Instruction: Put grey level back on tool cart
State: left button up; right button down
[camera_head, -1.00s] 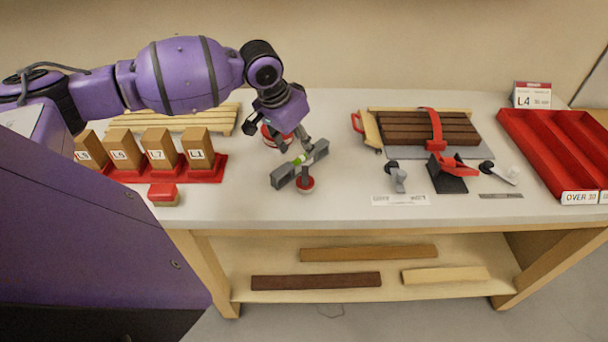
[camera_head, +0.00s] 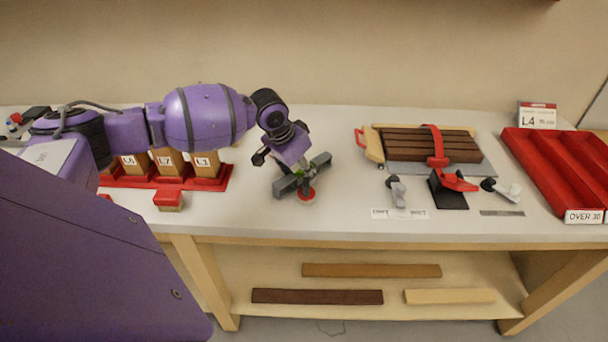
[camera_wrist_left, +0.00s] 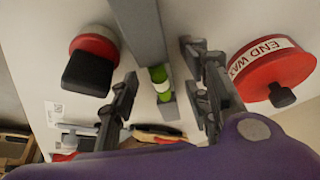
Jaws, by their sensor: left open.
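The grey level (camera_head: 320,160) is a grey bar with a green vial. It lies slantwise on the left half of the bench top. My left gripper (camera_head: 290,172) is over its middle and hides part of it. In the left wrist view the grey level (camera_wrist_left: 137,25) runs between the two open fingers of my left gripper (camera_wrist_left: 160,70), one finger on each side of the green vial, with gaps visible. I cannot pick out the tool cart with certainty. My right gripper is not in view.
A red round piece with a black knob (camera_wrist_left: 92,62) and a red END WAX tin (camera_wrist_left: 270,65) flank the level closely. A red rack with labelled wooden blocks (camera_head: 150,182) and a red-topped block (camera_head: 169,199) are left. Clamped boards (camera_head: 400,145) and a red tray (camera_head: 550,165) are right.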

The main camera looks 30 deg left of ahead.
pick_arm(q)
jog(key=shift+w+f, duration=0.1)
jog(key=shift+f, duration=0.1)
grip_shut()
jog(key=shift+r, duration=0.1)
